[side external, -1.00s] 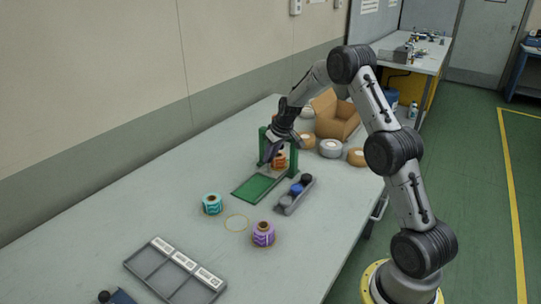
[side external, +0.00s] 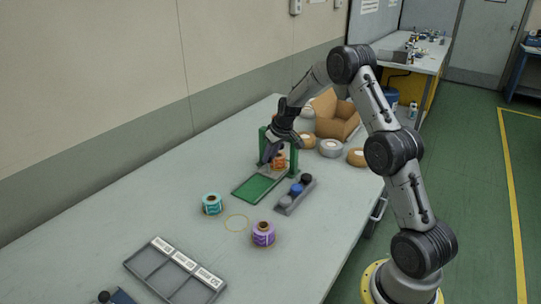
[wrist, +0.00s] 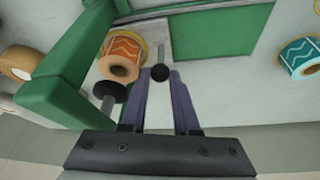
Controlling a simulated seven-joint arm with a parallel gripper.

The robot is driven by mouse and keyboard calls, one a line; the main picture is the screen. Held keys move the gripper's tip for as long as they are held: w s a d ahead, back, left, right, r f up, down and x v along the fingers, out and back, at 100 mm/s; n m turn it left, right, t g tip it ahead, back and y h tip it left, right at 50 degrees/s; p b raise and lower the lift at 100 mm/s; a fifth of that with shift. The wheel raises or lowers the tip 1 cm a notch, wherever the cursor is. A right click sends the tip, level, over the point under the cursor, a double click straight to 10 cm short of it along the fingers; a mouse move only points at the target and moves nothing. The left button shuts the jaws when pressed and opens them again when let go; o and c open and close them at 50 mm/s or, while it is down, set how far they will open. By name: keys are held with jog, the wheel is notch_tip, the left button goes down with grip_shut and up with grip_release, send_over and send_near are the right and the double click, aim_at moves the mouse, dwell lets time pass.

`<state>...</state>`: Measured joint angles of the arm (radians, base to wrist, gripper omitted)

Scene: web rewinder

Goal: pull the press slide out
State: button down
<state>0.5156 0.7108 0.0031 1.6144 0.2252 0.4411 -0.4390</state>
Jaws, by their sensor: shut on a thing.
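The press has a green frame (side external: 293,160) standing on the table, with a flat green bed (side external: 258,188) in front of it. The press slide is a pale plate (wrist: 145,32) that carries an orange spool (wrist: 121,58); the spool also shows in the side view (side external: 279,162). In the side view my gripper (side external: 268,156) is low at the frame and hides part of the slide.
A grey holder (side external: 296,194) with dark and blue round pieces lies right of the bed. A teal spool (side external: 212,204) and a purple spool (side external: 263,233) stand nearer. Tape rolls (side external: 331,148) and a cardboard box (side external: 337,115) are behind. A second black knob (wrist: 110,91) is beside my fingers.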

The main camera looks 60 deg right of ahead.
jog(key=a, duration=1.4)
jog(key=c, duration=0.6)
grip_release()
jog(key=shift+c, duration=0.2)
jog(key=shift+d, duration=0.1)
jog(key=v, duration=1.4)
jog(key=shift+s+f, duration=0.1)
